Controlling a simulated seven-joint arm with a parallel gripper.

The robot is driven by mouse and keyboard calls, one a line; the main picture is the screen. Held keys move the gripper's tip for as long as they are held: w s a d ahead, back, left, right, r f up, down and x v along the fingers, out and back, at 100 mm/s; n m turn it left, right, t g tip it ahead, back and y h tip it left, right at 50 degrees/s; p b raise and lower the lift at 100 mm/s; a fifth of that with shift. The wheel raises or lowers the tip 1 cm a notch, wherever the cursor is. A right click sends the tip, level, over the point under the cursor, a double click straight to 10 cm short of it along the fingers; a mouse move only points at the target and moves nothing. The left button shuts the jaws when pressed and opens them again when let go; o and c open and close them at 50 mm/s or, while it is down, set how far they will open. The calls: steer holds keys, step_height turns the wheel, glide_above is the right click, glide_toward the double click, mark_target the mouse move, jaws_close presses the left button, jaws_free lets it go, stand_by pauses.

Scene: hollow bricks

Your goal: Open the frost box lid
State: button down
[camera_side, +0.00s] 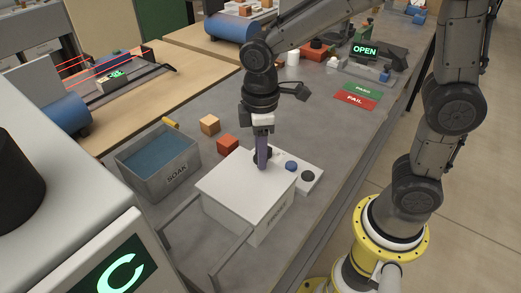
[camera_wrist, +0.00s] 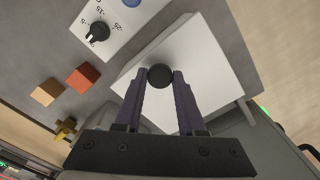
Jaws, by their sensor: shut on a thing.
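The frost box (camera_side: 258,222) is a white box on the grey bench, its lettered front facing right in the side view. Its white lid (camera_side: 232,185) lies on top and looks level; I cannot tell whether it is seated or slightly raised. The lid also fills the middle of the wrist view (camera_wrist: 205,60). A round black knob (camera_wrist: 160,76) stands on the lid. My gripper (camera_side: 262,163) points down over the lid, and in the wrist view its two dark fingers (camera_wrist: 160,82) are shut on the knob from both sides.
A grey SOAK tub (camera_side: 178,180) with blue liquid stands left of the box. An orange brick (camera_side: 228,144) and a tan brick (camera_side: 209,124) lie behind it. A white dial panel (camera_side: 308,177) sits right of the box. Green and red PASS/FAIL mats (camera_side: 357,99) lie farther back.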

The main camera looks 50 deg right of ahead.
glide_toward(225, 202)
step_height(225, 202, down, 5)
steer(key=shift+f, duration=0.1)
steer(key=c, duration=0.5)
jaws_free()
step_height(225, 202, up, 14)
steer(key=shift+d+f, duration=0.1)
